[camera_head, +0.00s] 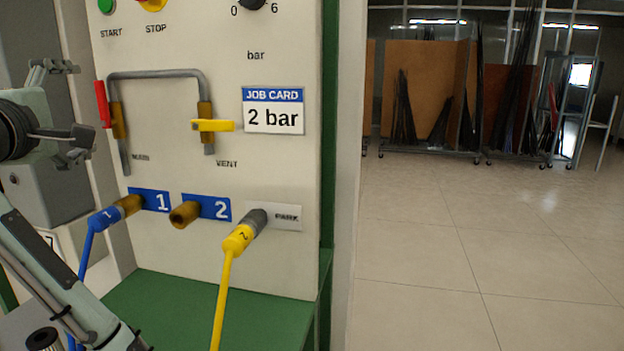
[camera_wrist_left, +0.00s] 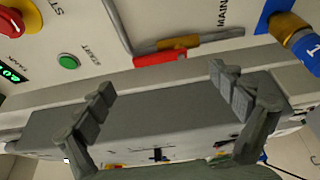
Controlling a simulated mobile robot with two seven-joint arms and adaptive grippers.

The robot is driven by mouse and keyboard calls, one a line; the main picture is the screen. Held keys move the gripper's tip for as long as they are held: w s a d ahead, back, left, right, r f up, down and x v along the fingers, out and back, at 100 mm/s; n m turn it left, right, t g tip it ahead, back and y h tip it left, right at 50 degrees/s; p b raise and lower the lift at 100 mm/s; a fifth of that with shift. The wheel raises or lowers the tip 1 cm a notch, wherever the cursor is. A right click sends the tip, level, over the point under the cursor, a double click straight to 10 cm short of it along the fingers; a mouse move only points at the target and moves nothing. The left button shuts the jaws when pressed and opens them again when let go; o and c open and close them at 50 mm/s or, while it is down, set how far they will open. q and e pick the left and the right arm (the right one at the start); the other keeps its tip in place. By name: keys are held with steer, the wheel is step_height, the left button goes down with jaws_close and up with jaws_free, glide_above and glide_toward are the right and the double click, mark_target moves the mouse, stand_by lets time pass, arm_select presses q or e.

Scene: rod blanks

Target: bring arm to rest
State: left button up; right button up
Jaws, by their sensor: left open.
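My left gripper (camera_head: 76,104) is at the left edge of the head view, in front of the left side of the pale panel (camera_head: 170,250). In the left wrist view my left gripper (camera_wrist_left: 162,82) has its two grey fingers spread wide with nothing between them. The green START button (camera_wrist_left: 68,62) and the red valve handle (camera_wrist_left: 160,58) lie beyond the fingers, apart from them. My right gripper is in neither view.
A blue hose (camera_head: 104,218) is on port 1; the brass port 2 (camera_head: 184,214) is bare. A yellow hose (camera_head: 238,240) is on the PARK fitting. A yellow VENT handle (camera_head: 213,125) sits beside the job card (camera_head: 274,110). Open floor (camera_head: 480,240) lies right.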

mark_target(100, 105)
arm_select(q)
steer(key=w, duration=0.2)
steer(key=w+a, duration=0.1)
steer(key=w, duration=0.5)
steer(key=shift+a, duration=0.3)
steer(key=shift+s, duration=0.1)
